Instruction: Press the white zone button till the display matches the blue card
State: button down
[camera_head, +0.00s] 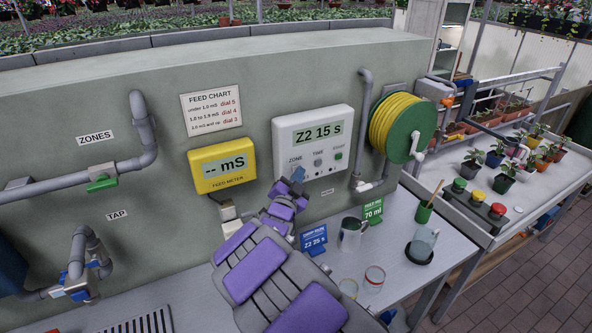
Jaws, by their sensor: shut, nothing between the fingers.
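The white control box (312,128) is on the grey-green wall, and its display (319,132) reads "Z2 15 s". Below the display are the labels ZONE, TIME and START.
A yellow feed meter (222,168) is left of the box. A yellow hose reel (397,125) is to the right. A green card (372,213), a metal jug (350,235) and glass jars (374,278) stand on the grey bench (435,268) below.

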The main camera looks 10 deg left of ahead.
dwell(0.3)
jog(key=shift+s+d+b, duration=0.45)
jog(key=shift+s+b, duration=0.2)
jog(key=shift+b, duration=0.05)
jog(key=s+d+b, duration=0.2)
jog(key=s+b, duration=0.1)
jog(key=s, duration=0.1)
jog(key=shift+s+d+b, duration=0.1)
jog(key=shift+d+b, duration=0.25)
jog(key=shift+d, duration=0.05)
dwell(0.5)
